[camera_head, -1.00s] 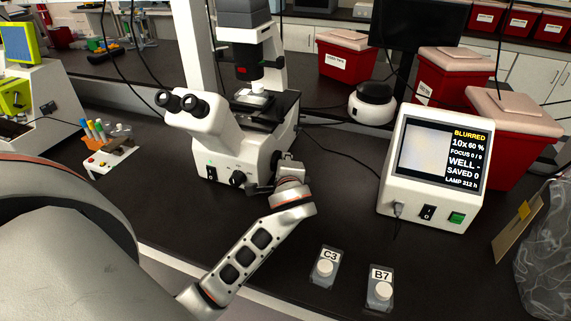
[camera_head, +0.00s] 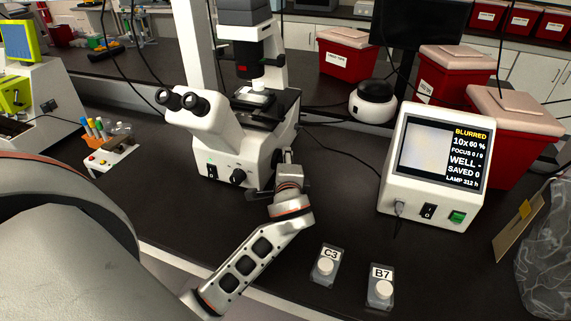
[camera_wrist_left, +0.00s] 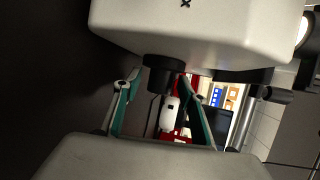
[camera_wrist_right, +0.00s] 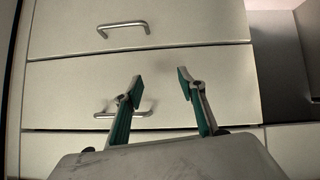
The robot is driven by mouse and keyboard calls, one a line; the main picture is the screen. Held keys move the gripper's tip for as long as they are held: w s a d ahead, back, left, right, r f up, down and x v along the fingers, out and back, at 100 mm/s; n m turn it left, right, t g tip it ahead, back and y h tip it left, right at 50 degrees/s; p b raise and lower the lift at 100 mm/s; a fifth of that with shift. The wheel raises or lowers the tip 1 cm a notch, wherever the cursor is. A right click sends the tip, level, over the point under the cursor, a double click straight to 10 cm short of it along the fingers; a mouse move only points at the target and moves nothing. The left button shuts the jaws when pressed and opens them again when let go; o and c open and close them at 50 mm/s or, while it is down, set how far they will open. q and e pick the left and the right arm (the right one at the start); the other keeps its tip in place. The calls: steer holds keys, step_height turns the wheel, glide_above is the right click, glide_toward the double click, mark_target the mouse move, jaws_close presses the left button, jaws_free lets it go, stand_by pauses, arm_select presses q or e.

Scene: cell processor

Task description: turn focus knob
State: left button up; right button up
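The white microscope (camera_head: 225,135) stands on the dark bench. A black knob (camera_head: 237,176) sits low on its near face. In the left wrist view, a round black knob (camera_wrist_left: 163,66) sticks out from the white housing (camera_wrist_left: 205,35). My left gripper (camera_wrist_left: 158,78) is open, with its fingertips on either side of that knob; contact is unclear. In the head view this gripper (camera_head: 283,160) is at the microscope's right side, and its fingers are largely hidden. The screen (camera_head: 442,155) reads BLURRED, FOCUS 0/9. My right gripper (camera_wrist_right: 160,85) is open and empty, facing drawers.
Two small flasks labelled C3 (camera_head: 325,265) and B7 (camera_head: 381,288) lie on the front of the bench. A tube rack (camera_head: 108,150) is at left. Red bins (camera_head: 455,75) stand behind the screen. The bench between microscope and screen is mostly clear, with a cable.

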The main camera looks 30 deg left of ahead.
arm_select(q)
steer(key=v, duration=1.2)
stand_by(2.1)
